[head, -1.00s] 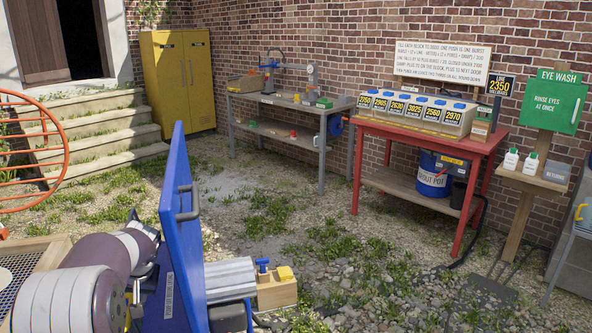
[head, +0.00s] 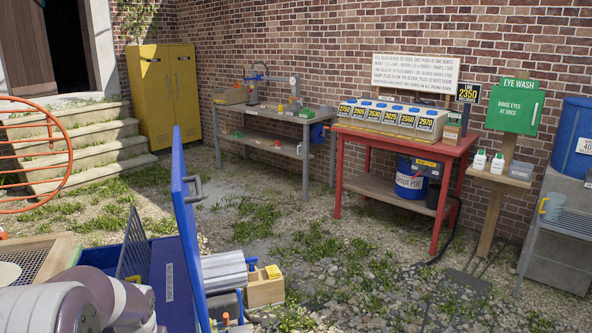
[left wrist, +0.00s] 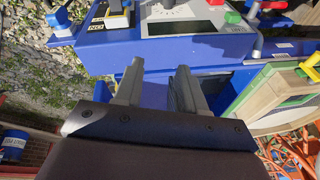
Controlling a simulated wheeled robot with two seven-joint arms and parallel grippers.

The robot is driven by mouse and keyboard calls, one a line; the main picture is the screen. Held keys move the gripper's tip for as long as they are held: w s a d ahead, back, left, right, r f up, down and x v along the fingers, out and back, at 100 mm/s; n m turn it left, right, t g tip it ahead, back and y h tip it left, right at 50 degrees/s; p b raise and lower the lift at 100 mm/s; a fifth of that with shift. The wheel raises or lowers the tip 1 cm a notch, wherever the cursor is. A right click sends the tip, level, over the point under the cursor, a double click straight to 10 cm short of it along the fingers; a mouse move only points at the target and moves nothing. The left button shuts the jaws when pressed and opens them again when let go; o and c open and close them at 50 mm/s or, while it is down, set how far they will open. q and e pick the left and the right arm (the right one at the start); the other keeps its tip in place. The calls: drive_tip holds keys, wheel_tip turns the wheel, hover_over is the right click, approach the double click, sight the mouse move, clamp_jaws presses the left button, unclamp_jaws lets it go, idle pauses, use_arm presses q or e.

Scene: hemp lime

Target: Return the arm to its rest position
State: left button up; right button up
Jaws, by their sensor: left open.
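My left arm crosses the lower left of the head view; its gripper is not visible there. In the left wrist view my left gripper (left wrist: 160,91) has two grey fingers spread apart with nothing between them. Below the fingers lies blue machinery (left wrist: 130,62) with a grey panel (left wrist: 200,27), a red knob (left wrist: 233,17) and a green piece. I cannot tell whether the fingers touch it. My right gripper is in neither view.
An upright blue panel (head: 188,240) with a handle stands right beside my left arm. A wooden block (head: 265,288) is to its right. An orange hoop (head: 62,135) is at the left. A red table (head: 440,151) and grey workbench (head: 270,117) stand by the wall.

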use_arm(q)
drive_tip(key=s+d+f+m+g+h, duration=0.1)
drive_tip(key=s+d+f+h, duration=0.1)
drive_tip(key=s+d, duration=1.1)
wheel_tip(320, 180, up, 15)
drive_tip(key=s+d+m+p, duration=0.1)
drive_tip(key=s+p, duration=0.1)
drive_tip(key=p, duration=1.2)
drive_tip(key=shift+s+f, duration=0.15)
drive_tip(key=shift+s, duration=0.1)
